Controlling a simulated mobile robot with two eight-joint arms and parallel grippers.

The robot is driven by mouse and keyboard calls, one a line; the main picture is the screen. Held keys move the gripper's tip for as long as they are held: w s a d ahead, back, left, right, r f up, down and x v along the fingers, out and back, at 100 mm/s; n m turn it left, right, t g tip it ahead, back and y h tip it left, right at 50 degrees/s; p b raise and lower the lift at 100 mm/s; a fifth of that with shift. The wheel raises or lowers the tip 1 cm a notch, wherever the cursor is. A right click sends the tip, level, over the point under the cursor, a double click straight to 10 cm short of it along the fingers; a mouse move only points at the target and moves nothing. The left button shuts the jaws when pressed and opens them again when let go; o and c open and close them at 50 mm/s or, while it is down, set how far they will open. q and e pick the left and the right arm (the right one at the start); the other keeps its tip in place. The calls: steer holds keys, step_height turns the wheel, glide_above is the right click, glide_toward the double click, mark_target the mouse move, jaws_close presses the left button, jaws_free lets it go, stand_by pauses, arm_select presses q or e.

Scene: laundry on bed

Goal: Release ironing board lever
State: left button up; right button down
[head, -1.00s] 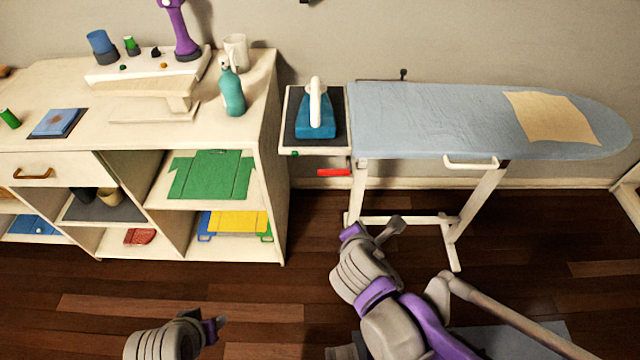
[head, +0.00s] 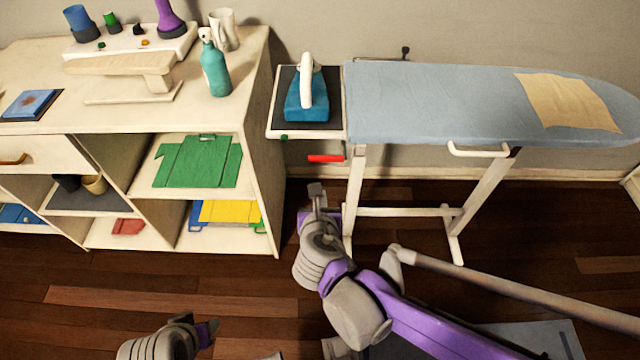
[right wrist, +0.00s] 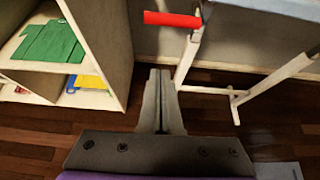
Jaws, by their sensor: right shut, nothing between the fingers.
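The ironing board (head: 440,100) has a blue cover and white legs and stands against the wall. Its red lever (head: 326,158) sticks out to the left under the iron rest; the lever also shows at the top of the right wrist view (right wrist: 172,19). My right gripper (head: 316,190) is shut and empty, below the lever and apart from it. In the right wrist view its closed fingers (right wrist: 160,78) point toward the space below the lever. My left gripper (head: 210,332) is low at the bottom left, far from the board; its fingers are too small to judge.
A teal iron (head: 306,98) stands on the rest at the board's left end. A white shelf unit (head: 262,150) with folded clothes stands to the left, leaving a narrow gap beside the lever. A white handle (head: 478,152) sits on the board's front edge.

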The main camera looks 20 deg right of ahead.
steer(key=b+x, duration=0.3)
steer(key=x, duration=0.6)
arm_select(q)
steer(key=f, duration=0.3)
steer(key=shift+w+f+p, duration=0.15)
steer(key=shift+w+p, duration=0.05)
steer(key=shift+p, duration=0.1)
arm_select(e)
steer(key=r, duration=0.4)
steer(key=shift+w+d, duration=0.15)
steer(key=shift+w, duration=0.25)
arm_select(q)
steer(key=shift+d+r, duration=0.3)
steer(key=shift+d, duration=0.4)
arm_select(e)
steer(key=shift+r+y, duration=0.2)
steer(key=shift+y, duration=0.1)
arm_select(q)
steer(key=shift+d+p, duration=0.15)
steer(key=shift+p, duration=0.15)
arm_select(e)
steer(key=shift+m, duration=0.3)
